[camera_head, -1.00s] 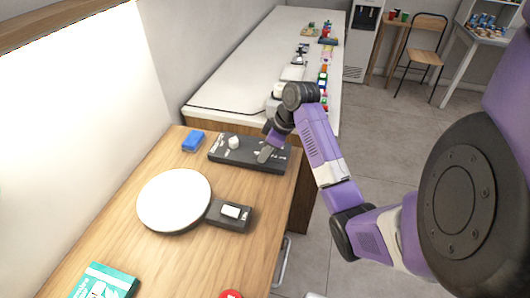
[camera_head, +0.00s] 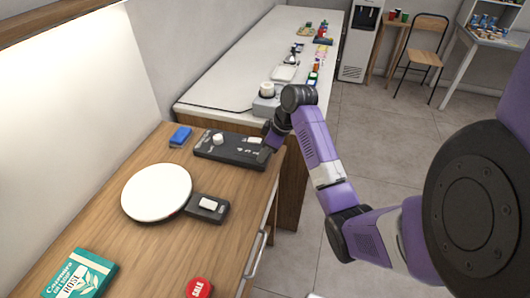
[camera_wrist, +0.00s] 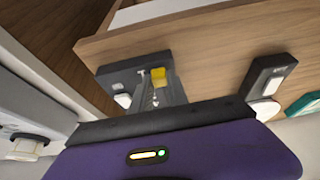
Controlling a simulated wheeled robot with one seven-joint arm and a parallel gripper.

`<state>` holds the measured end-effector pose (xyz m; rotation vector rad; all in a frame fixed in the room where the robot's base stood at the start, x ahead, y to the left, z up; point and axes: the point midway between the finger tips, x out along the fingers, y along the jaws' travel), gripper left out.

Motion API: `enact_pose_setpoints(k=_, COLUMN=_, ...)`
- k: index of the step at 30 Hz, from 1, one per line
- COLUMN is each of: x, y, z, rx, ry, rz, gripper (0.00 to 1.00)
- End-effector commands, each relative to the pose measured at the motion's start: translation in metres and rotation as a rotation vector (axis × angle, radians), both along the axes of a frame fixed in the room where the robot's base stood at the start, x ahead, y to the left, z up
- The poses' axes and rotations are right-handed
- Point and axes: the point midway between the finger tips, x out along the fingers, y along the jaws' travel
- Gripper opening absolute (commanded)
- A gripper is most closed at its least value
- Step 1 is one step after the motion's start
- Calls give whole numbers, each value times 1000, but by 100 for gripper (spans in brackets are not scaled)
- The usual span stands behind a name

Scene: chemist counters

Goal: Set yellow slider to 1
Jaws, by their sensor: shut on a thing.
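A dark control panel (camera_head: 225,151) lies on the wooden counter, with a round white knob (camera_head: 217,139) on its left part and a pale piece (camera_head: 254,140) near its right end. My gripper (camera_head: 268,146) reaches down at the right end of the panel. In the wrist view the yellow slider (camera_wrist: 158,76) shows at the tips of my gripper (camera_wrist: 157,88), which is shut on it. A white piece (camera_wrist: 122,100) sits on the panel beside it. The slider is hidden in the head view, and its scale is too small to read.
A round white plate (camera_head: 157,191) with a dark switch box (camera_head: 207,208) lies in front of the panel. A blue block (camera_head: 180,136) is behind left. A green box (camera_head: 80,275) and a red button (camera_head: 199,288) are nearer. A white counter (camera_head: 235,88) holds several small items.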

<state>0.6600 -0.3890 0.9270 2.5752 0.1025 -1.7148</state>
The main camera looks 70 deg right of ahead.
Motion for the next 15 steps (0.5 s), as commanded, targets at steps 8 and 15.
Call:
enact_pose_setpoints(k=8, x=-4, y=-1, z=0, rx=2, ry=6, rz=-3, gripper=42)
enact_pose_setpoints(k=15, x=-3, y=-1, z=0, rx=2, ry=5, rz=-2, gripper=42)
